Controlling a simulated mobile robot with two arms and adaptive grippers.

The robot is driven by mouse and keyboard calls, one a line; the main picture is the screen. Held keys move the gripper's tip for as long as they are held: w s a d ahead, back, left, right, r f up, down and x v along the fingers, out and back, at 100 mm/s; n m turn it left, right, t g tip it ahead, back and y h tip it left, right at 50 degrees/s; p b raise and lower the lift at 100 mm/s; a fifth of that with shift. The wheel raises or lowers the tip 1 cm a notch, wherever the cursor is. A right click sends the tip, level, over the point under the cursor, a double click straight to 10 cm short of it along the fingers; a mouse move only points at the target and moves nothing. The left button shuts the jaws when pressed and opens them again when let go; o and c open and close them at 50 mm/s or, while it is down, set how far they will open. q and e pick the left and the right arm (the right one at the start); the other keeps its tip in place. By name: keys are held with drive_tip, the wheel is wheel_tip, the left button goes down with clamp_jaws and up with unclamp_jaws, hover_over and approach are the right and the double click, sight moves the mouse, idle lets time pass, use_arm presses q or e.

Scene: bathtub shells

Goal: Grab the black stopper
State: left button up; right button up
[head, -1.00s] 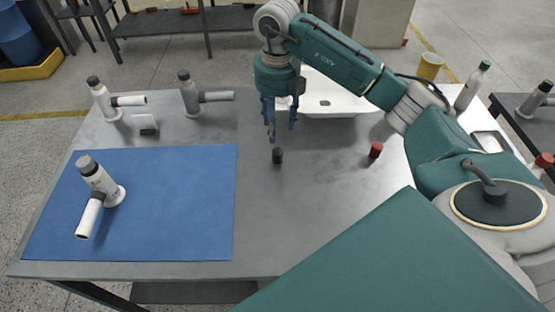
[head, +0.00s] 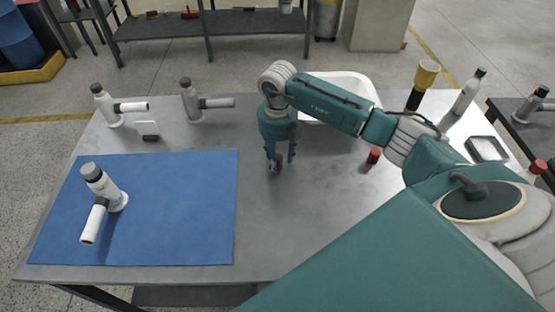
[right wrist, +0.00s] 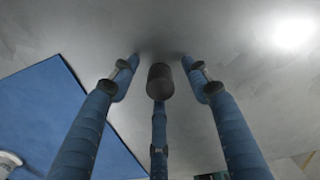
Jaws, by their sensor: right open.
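The black stopper (right wrist: 160,82) stands on the grey table (head: 310,215) right of the blue mat. In the right wrist view it sits between the three blue fingers of my right gripper (right wrist: 159,68). The fingers are spread, with a gap at the left and right ones; I cannot tell if the lower finger touches it. In the head view my right gripper (head: 278,165) points down with its tips near the table top, and its fingers largely hide the stopper. My left gripper is not in view.
A red stopper (head: 374,156) stands to the right. A white tub (head: 345,85) is behind my right arm. A grey-topped white fitting (head: 103,185) stands on the blue mat (head: 170,225). Two similar fittings are at the back left.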

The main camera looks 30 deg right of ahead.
drive_tip(key=c, duration=1.1)
drive_tip(key=shift+r, duration=0.1)
